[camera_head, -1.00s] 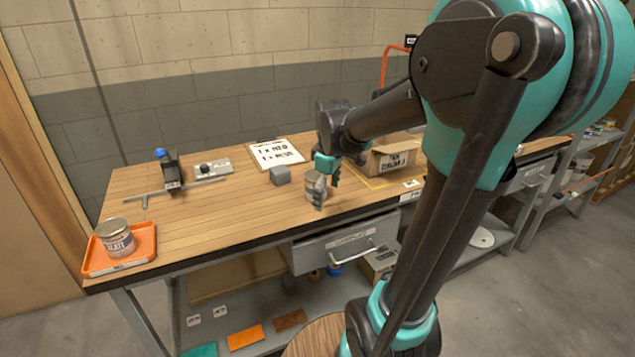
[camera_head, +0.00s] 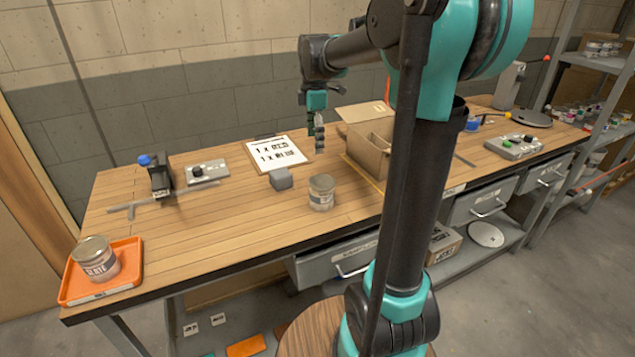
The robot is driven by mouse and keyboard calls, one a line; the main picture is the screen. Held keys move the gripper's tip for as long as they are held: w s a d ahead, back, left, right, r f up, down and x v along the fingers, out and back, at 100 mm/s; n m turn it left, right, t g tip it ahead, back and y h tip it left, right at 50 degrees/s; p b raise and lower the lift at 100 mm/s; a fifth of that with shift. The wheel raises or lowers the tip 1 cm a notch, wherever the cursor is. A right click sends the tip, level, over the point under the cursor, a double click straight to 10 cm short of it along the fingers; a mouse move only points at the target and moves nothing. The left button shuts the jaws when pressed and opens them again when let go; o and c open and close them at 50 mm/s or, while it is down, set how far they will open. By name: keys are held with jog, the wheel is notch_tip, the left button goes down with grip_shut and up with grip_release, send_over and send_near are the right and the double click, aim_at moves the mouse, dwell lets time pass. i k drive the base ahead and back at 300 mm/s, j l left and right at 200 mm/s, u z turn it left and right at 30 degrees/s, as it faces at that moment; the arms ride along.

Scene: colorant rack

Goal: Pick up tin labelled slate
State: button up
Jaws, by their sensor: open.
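The tin labelled slate (camera_head: 97,262) stands upright on an orange tray (camera_head: 128,272) at the left end of the workbench. Its label is partly readable. A second tin (camera_head: 321,193) stands upright on the bench, right of the middle; its label cannot be read. My gripper (camera_head: 319,147) hangs above the back part of the bench, above and behind the second tin and clear of it. It is open and holds nothing. It is far to the right of the slate tin.
A grey block (camera_head: 281,179) and a clipboard (camera_head: 277,153) lie near the second tin. An open cardboard box (camera_head: 372,150) stands right of my gripper. A clamp-like tool (camera_head: 160,178) stands at the left back. The bench between tray and second tin is clear.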

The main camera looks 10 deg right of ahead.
aim_at(322, 193)
jog(key=j+z, duration=0.25)
jog(key=j, duration=0.15)
jog(key=k+j+z, duration=0.2)
jog(key=j, duration=0.2)
jog(key=k+j+z, duration=0.1)
jog(key=j+z, duration=0.15)
jog(key=j, duration=0.15)
